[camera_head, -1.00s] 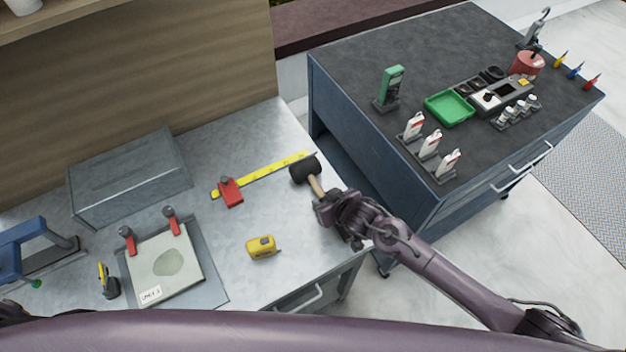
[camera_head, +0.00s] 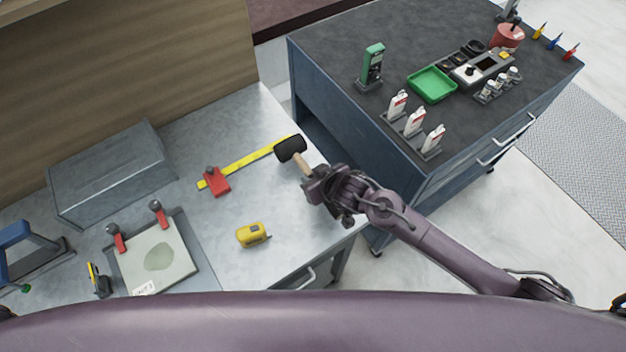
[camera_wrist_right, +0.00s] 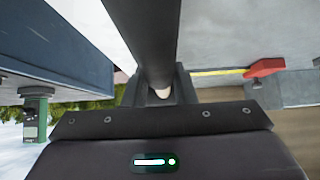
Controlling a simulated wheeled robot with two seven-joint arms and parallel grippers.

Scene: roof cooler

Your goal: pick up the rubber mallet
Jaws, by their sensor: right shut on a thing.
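The rubber mallet has a black head (camera_head: 290,148) and a pale wooden handle (camera_head: 303,164). It is at the right end of the grey workbench, its head beside the end of the yellow ruler. My right gripper (camera_head: 312,180) is shut on the handle, with the head sticking out to the upper left. The gripper hides the rest of the handle. In the right wrist view a small pale bit of handle (camera_wrist_right: 163,92) shows between dark gripper parts. I cannot tell how far the mallet is above the bench. My left gripper is not in view.
The workbench (camera_head: 275,195) also holds a yellow ruler (camera_head: 240,165), a red clamp (camera_head: 216,182), a yellow tape measure (camera_head: 253,235) and a metal box (camera_head: 110,175). A dark-topped blue cabinet (camera_head: 350,130) stands close on the right. Bare bench lies left of the gripper.

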